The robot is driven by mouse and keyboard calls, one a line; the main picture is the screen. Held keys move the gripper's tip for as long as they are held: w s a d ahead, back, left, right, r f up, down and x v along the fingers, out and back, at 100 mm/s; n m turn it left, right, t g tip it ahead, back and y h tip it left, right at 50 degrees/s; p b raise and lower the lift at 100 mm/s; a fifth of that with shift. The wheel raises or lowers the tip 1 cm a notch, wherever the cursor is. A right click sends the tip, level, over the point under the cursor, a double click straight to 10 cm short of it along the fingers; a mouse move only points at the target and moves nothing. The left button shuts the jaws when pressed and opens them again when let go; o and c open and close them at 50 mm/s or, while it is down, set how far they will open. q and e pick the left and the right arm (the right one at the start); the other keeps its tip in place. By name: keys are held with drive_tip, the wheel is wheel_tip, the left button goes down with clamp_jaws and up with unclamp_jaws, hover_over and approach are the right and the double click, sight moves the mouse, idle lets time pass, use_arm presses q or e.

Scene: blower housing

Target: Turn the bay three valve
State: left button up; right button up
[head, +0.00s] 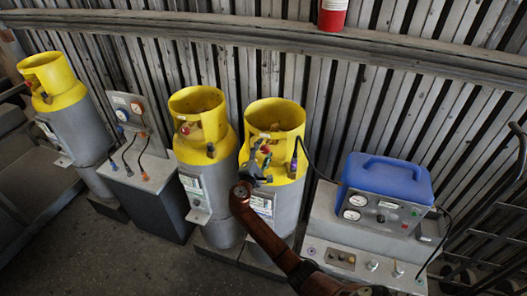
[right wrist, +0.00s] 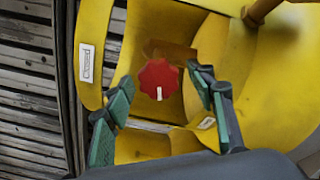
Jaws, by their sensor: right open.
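Three grey cylinders with yellow collars stand along the wall in the head view; my right gripper (head: 259,165) is at the rightmost one (head: 276,117). In the right wrist view a red, lobed valve knob (right wrist: 158,76) with a white mark sits inside the yellow collar (right wrist: 215,45). My right gripper (right wrist: 160,105) is open, its green-padded fingers on either side of the knob as seen from the wrist; whether they touch it cannot be told. My left gripper is not in view.
A blue machine with gauges (head: 385,190) stands on a grey unit to the right. The middle cylinder (head: 199,115) is close on the left, then a grey box with hoses (head: 147,190). Open floor is at the lower left.

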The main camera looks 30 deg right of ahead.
drive_tip(key=shift+s+a, duration=0.15)
drive_tip(key=v, duration=1.1)
drive_tip(key=shift+s+a, duration=0.2)
drive_tip(key=shift+a, duration=0.1)
